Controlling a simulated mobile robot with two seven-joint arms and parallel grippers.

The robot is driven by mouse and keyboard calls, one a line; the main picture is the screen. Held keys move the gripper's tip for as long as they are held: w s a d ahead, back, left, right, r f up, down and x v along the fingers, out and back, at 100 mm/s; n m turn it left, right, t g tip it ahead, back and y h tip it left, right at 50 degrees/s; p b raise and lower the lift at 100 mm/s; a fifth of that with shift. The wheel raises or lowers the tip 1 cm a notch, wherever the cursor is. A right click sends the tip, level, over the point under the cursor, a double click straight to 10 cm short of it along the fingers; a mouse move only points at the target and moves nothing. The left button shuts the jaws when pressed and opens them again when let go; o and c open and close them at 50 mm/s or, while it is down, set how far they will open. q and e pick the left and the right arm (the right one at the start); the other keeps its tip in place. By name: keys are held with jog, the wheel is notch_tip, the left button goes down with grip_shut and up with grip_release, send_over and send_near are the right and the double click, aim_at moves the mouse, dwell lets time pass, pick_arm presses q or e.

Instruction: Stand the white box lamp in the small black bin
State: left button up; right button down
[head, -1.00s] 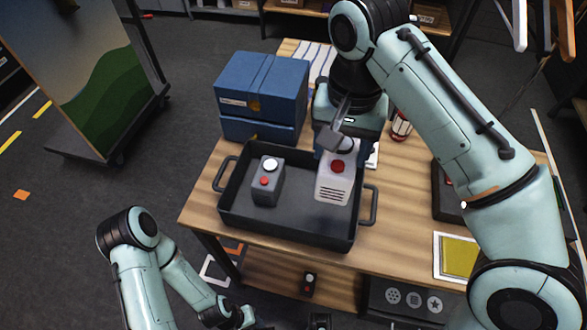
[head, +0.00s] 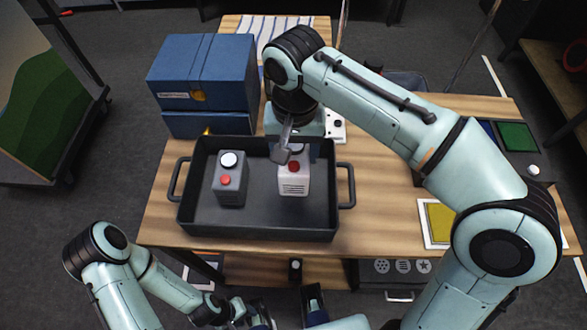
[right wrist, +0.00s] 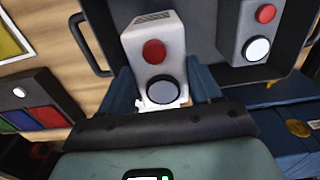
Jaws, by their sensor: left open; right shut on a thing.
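The white box lamp (head: 294,181) has a red button, a round lamp and dark slots on its front. My right gripper (head: 297,150) is shut on its upper end, and the wrist view shows the white box lamp (right wrist: 158,50) between the two blue fingers (right wrist: 163,92). The box is inside the outline of the black bin (head: 262,225) with side handles, in its right half. I cannot tell whether it touches the floor of the bin. My left gripper (head: 286,312) is open and empty, low at the front, in front of the table.
A grey box (head: 230,182) with a white lamp and red button stands in the bin's left half. Blue boxes (head: 203,75) stand behind it. A yellow square (head: 437,222) and a panel with coloured pads (head: 515,137) lie to the right. A dark thing behind my right arm is mostly hidden.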

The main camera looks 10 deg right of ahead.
jog(key=shift+f+b, duration=0.65)
jog(key=shift+f, duration=2.35)
jog(key=shift+f, duration=0.15)
jog(key=shift+c, duration=1)
grip_release()
notch_tip(320, 180, up, 12)
jog(key=p, duration=0.3)
